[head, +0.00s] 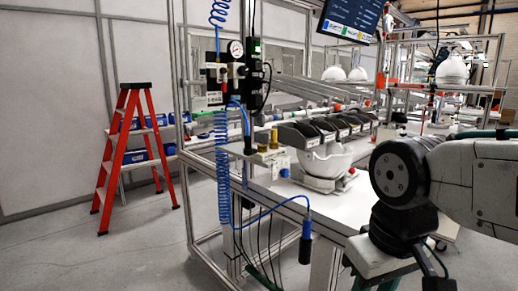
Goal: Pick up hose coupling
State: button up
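The hose coupling (306,241) is a dark cylinder with a blue upper part. It hangs upright at the end of a blue hose, in front of the workbench's near edge, left of my arm. The blue hose (278,209) runs from it up and left to a hanging blue coil (223,165). My gripper (397,277) is at the bottom edge, right of the coupling and apart from it. Only its upper part shows below my wrist; the fingers are cut off, so their opening is hidden.
The workbench (300,200) carries a white helmet shell (325,160) under a row of black units. Metal frame posts stand at its left corner, and dark cables (262,255) hang beside the coupling. A red stepladder (128,150) stands far left; the floor between is clear.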

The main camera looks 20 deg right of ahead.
aim_at(248, 138)
jog(key=z, duration=0.95)
jog(key=i, duration=0.55)
jog(key=u, duration=0.15)
